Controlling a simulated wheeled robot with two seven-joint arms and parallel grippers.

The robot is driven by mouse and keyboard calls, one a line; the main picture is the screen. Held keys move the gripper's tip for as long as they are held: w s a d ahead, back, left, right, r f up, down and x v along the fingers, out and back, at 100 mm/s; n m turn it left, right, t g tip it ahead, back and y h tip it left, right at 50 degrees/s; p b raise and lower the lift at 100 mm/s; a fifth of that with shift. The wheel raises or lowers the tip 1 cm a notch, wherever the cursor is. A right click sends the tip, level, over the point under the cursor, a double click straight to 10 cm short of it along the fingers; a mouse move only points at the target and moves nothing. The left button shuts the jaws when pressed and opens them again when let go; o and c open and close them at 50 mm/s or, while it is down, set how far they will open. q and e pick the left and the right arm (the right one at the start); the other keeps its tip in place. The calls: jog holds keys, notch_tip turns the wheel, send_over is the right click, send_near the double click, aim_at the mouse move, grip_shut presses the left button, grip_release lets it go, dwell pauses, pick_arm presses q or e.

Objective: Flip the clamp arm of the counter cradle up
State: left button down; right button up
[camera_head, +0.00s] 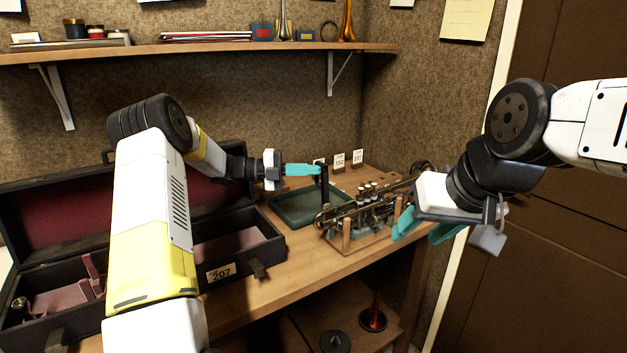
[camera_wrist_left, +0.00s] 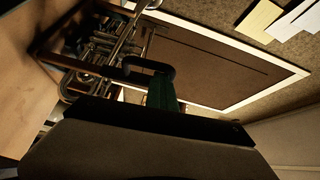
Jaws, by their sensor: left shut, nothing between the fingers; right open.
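The counter cradle (camera_head: 347,238) has wooden posts and stands on the right part of the counter. A brass horn with valves (camera_head: 372,207) lies in it. A dark bar (camera_head: 324,188), which looks like the clamp arm, stands about upright at the cradle's left end. My left gripper (camera_head: 318,170) is shut and empty, its teal fingertips at the top of that bar. In the left wrist view a dark curved bar (camera_wrist_left: 150,67) lies at the green fingertips; I cannot tell whether they touch. My right gripper (camera_head: 425,238) is open beside the cradle's right end.
A green tray (camera_head: 287,219) lies behind and left of the cradle. An open dark case (camera_head: 228,268) with red lining and a 207 tag fills the counter's left side. Small number cards (camera_head: 339,160) stand at the back. A shelf (camera_head: 200,50) runs above.

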pick_arm(q)
jog(key=s+d+r, duration=0.1)
jog(key=s+r, duration=0.2)
jog(key=s, duration=1.2)
jog(key=shift+s+r, duration=0.15)
jog(key=shift+r, duration=0.25)
